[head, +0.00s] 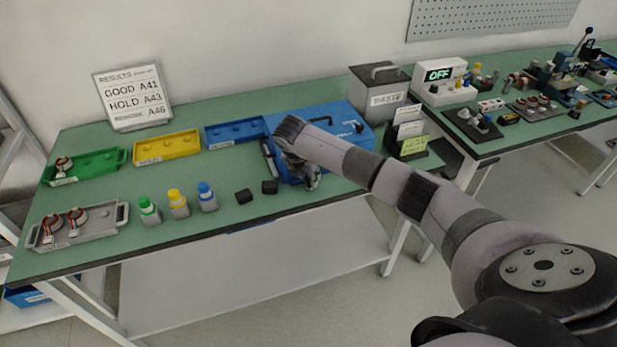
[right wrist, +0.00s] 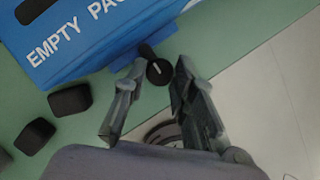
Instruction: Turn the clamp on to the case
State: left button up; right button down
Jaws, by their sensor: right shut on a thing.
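The blue case (head: 345,112) stands at the right end of the green bench, behind my right arm. Its side, with the letters "EMPTY PA", shows in the right wrist view (right wrist: 75,40). A black round knob with a white mark, which looks like the clamp (right wrist: 158,72), sticks out beside the case's lower edge. My right gripper (right wrist: 155,80) has its fingertips on both sides of this knob and is shut on it. In the head view my right gripper (head: 305,177) is at the case's front, and the arm hides the knob. My left gripper is not in view.
Two small black blocks (head: 257,190) lie left of my gripper. Green, yellow and blue bottles (head: 178,204), a grey tray (head: 108,229) and coloured bins (head: 165,148) stand further left. A waste box (head: 378,90) and a card holder (head: 409,140) stand right of the case.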

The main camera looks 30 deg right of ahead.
dwell(0.3)
jog(key=c, duration=1.6)
grip_release()
jog(key=v, duration=1.2)
